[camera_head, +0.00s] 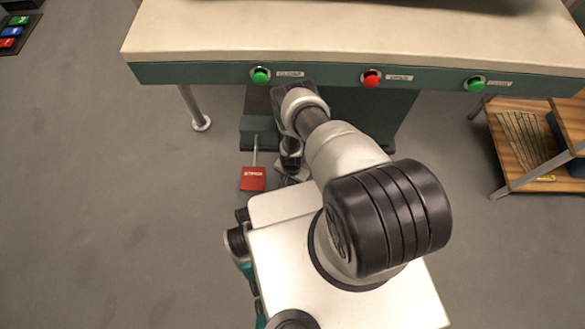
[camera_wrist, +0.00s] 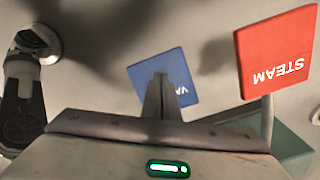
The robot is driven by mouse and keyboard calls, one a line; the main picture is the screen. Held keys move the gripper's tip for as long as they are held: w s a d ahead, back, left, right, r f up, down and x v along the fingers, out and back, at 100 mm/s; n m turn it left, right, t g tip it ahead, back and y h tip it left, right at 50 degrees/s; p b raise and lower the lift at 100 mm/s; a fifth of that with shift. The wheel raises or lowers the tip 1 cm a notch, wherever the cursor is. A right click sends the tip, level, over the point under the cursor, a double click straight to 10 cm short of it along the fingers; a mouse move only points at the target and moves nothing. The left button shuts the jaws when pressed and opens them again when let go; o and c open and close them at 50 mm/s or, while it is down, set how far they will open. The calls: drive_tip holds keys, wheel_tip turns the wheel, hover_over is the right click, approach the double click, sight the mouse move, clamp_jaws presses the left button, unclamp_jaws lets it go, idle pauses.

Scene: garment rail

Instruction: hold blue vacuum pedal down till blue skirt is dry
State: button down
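The blue vacuum pedal (camera_wrist: 178,78) shows in the wrist view, its white lettering partly covered by my gripper (camera_wrist: 160,80). My gripper's fingers are together with nothing between them, and their tips overlap the pedal's face. I cannot tell whether they touch it or how far the pedal is pressed. In the head view my arm hides the blue pedal and the fingertips. The red steam pedal (camera_head: 253,178) stands out to the left of my arm; it also shows in the wrist view (camera_wrist: 275,50). The blue skirt is not seen in either view.
The pressing table (camera_head: 350,35) has a green button (camera_head: 261,76), a red button (camera_head: 372,79) and another green button (camera_head: 476,84) along its front. A table leg (camera_head: 195,110) stands at left. A wooden shelf (camera_head: 520,150) is at right.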

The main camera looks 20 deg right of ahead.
drive_tip(key=shift+s+f, duration=0.1)
drive_tip(key=shift+s, duration=0.25)
wheel_tip(320, 180, up, 4)
drive_tip(key=p, duration=0.3)
drive_tip(key=shift+f, duration=0.1)
drive_tip(key=shift+w+r+p, duration=0.15)
drive_tip(key=shift+r+p, duration=0.65)
drive_tip(key=shift+r, duration=0.4)
drive_tip(key=shift+w+r+p, duration=0.15)
drive_tip(key=shift+r+p, duration=0.65)
drive_tip(key=shift+r, duration=0.4)
